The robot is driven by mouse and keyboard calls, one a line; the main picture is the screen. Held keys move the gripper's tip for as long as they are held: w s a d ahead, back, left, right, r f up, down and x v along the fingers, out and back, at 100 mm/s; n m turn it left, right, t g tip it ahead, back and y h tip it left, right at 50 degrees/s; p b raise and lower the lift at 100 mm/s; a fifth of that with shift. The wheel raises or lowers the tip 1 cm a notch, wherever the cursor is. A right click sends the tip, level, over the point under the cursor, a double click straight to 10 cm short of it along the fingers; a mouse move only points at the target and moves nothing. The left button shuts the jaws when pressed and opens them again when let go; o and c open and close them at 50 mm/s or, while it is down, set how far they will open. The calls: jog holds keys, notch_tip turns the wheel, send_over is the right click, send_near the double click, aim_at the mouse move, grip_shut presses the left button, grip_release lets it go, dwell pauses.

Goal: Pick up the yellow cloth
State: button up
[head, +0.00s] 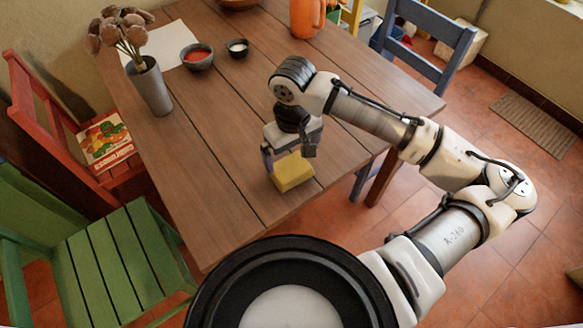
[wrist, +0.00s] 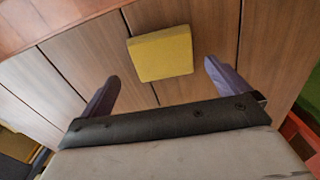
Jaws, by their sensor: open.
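The yellow cloth (head: 293,172) is a folded, block-like square lying on the wooden table (head: 225,150) near its front edge. In the wrist view the yellow cloth (wrist: 160,54) lies ahead of the fingertips, roughly centred between them. My gripper (head: 290,155) is just behind and above the cloth in the head view. In the wrist view my gripper (wrist: 160,78) has its two purple-grey fingers spread wide, with nothing between them. I cannot tell the exact height of the fingertips above the table.
A grey vase with dried flowers (head: 152,88), a bowl of red sauce (head: 197,57), a small dark bowl (head: 238,48) and an orange jug (head: 307,18) stand farther back. Green (head: 125,255), red (head: 55,130) and blue (head: 430,40) chairs surround the table. The table around the cloth is clear.

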jog(key=shift+s+f+p, duration=0.15)
jog(key=shift+f+p, duration=0.5)
jog(key=shift+f, duration=2.2)
jog(key=c, duration=0.7)
